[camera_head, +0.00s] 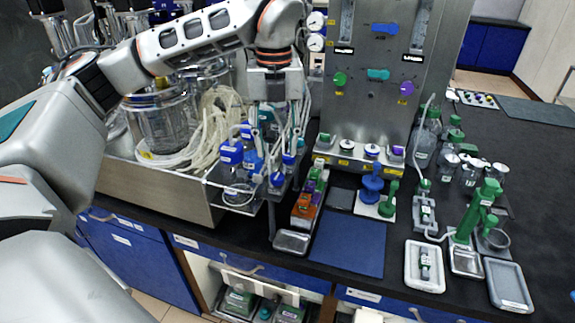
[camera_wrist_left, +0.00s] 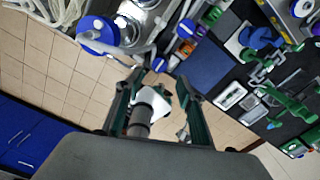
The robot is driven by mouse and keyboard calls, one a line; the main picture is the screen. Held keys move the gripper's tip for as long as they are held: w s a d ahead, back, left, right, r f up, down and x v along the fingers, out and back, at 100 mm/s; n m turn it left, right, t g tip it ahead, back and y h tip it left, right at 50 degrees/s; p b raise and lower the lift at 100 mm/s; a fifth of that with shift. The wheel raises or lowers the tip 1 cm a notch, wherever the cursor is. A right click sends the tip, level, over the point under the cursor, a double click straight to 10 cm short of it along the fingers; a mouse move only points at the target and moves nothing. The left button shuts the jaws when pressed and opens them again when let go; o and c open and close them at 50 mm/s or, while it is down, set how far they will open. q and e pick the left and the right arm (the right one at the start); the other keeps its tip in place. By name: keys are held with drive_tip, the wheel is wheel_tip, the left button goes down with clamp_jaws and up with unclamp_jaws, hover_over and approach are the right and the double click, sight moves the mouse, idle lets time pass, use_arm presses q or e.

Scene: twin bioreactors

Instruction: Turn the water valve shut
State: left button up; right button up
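A steel panel (camera_head: 388,60) carries several coloured handles: a wide blue one (camera_head: 385,28), a green knob (camera_head: 339,79), a teal one (camera_head: 378,74) and a purple one (camera_head: 406,88). The labels are too small to read, so I cannot tell which is the water valve. My left gripper (camera_head: 272,135) points down left of the panel, over blue-capped bottles, apart from the panel handles. In the left wrist view its fingers (camera_wrist_left: 162,95) stand apart. A white and grey piece (camera_wrist_left: 150,104) shows between them; I cannot tell what it is or whether they touch it. My right gripper is not in view.
Blue-capped bottles (camera_head: 231,153) and a steel tray (camera_head: 150,190) with coiled tubing crowd the left. A blue mat (camera_head: 348,243) lies in front of the panel. Green-fitted glassware and trays (camera_head: 425,266) fill the right side. The bench's front edge runs below.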

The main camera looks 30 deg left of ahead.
sight(277, 177)
use_arm(q)
wheel_tip(277, 177, down, 8)
drive_tip(key=shift+s+r, duration=0.1)
drive_tip(key=shift+r, duration=0.1)
idle(0.3)
clamp_jaws()
